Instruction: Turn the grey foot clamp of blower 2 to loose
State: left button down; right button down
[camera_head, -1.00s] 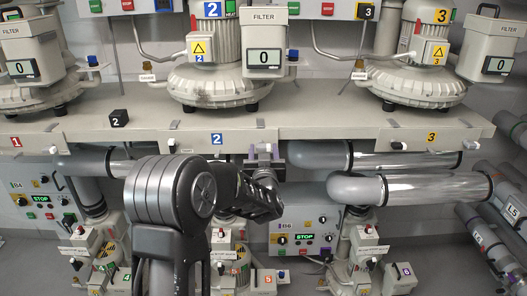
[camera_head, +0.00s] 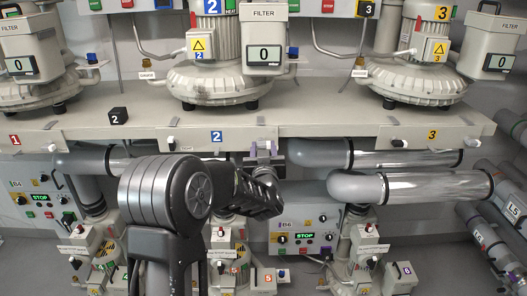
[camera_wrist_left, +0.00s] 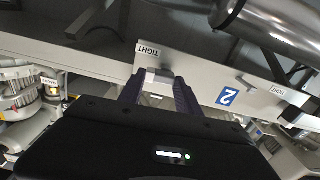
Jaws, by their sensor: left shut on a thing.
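Blower 2 (camera_head: 212,82) stands on the grey bench, with a blue 2 plate on the bench's front edge. My left gripper (camera_head: 264,152) is at that front edge, right of the plate, its purple fingers pointing toward the bench. In the left wrist view, the two dark purple fingers of my left gripper (camera_wrist_left: 158,92) are shut on the small grey foot clamp (camera_wrist_left: 157,76). A TIGHT label (camera_wrist_left: 148,50) sits beside the clamp. In the head view the clamp is mostly hidden by the fingers. My right gripper is in neither view.
Another clamp (camera_head: 172,143) is left of the blue 2 plate (camera_head: 217,137). The bench front (camera_head: 320,138) runs across the view. Large grey pipes (camera_head: 410,187) lie below it on the right. Smaller blowers and a control box (camera_head: 305,237) stand lower down.

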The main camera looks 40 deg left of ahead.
pick_arm(q)
jog(key=n+b, duration=0.4)
jog(key=b, duration=0.1)
jog(key=n+b, duration=0.4)
jog(key=b, duration=0.1)
jog(key=n+b, duration=0.4)
jog(key=b, duration=0.2)
jog(key=shift+s+a, duration=0.3)
jog(key=shift+a, duration=0.05)
jog(key=n+b, duration=0.2)
jog(key=n, duration=0.1)
jog(key=shift+a+n+b, duration=0.1)
jog(key=shift+n+b, duration=0.2)
jog(key=shift+b, duration=0.05)
jog(key=shift+s+r+n+b, duration=0.15)
jog(key=shift+n+b, duration=0.45)
jog(key=shift+n, duration=0.3)
jog(key=c, duration=0.8)
grip_release()
jog(key=shift+c, duration=0.2)
